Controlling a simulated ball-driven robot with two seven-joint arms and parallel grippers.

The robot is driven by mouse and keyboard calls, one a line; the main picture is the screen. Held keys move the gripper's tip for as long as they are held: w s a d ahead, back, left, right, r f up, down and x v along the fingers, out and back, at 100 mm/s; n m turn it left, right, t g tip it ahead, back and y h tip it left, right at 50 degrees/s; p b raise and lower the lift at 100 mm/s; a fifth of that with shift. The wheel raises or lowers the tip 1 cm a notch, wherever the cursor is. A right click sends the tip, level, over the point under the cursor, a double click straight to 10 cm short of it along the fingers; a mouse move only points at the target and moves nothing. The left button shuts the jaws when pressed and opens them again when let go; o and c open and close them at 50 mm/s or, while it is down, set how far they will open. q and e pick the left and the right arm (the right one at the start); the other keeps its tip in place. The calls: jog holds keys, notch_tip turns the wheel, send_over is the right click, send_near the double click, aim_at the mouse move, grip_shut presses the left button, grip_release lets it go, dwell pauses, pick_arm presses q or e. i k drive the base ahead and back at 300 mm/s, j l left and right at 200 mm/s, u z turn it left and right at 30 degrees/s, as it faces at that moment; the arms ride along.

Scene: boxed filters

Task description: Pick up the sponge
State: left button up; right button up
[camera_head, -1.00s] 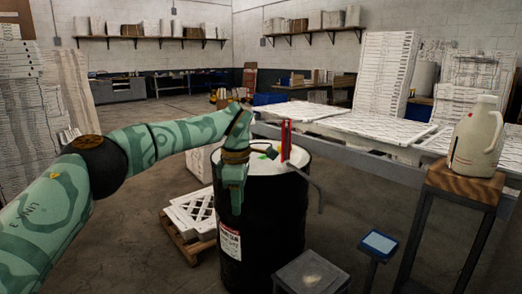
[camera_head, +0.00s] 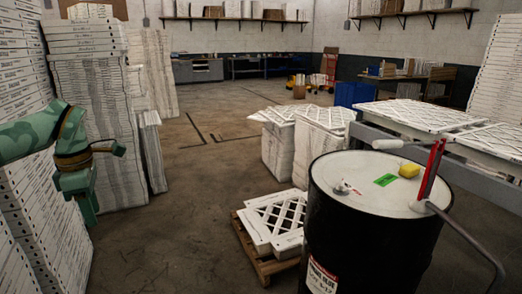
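The yellow sponge (camera_head: 409,170) lies on the light top of a black drum (camera_head: 372,230) at the right. It is beside a green label (camera_head: 385,180) and left of a red upright handle. My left gripper (camera_head: 88,195) is at the far left edge of the view, green with brown bands, pointing down. It is well apart from the drum and the sponge. No object shows in it, and its finger gap cannot be made out. My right gripper is not in view.
A red handle (camera_head: 432,170) and grey bent bar stand at the drum's right rim. A small metal fitting (camera_head: 343,187) is on its top. White filters (camera_head: 270,222) lie on a pallet left of the drum. Tall stacks (camera_head: 100,130) stand at left. The middle floor is clear.

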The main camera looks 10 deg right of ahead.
aim_at(408, 171)
jog(key=i+u, duration=0.3)
jog(key=i, duration=0.65)
jog(key=i+z, duration=0.45)
jog(key=z, duration=0.25)
jog(key=i+j+z, duration=0.15)
jog(key=z, duration=0.15)
jog(key=i+l+z, duration=0.1)
jog(key=z, duration=0.3)
jog(key=i+z, duration=0.2)
jog(key=z, duration=0.2)
jog(key=i+z, duration=0.15)
jog(key=z, duration=0.25)
jog(key=i+j+z, duration=0.1)
jog(key=z, duration=0.3)
jog(key=i+j+z, duration=0.15)
jog(key=z, duration=0.25)
jog(key=i+j+z, duration=0.1)
jog(key=i+z, duration=0.15)
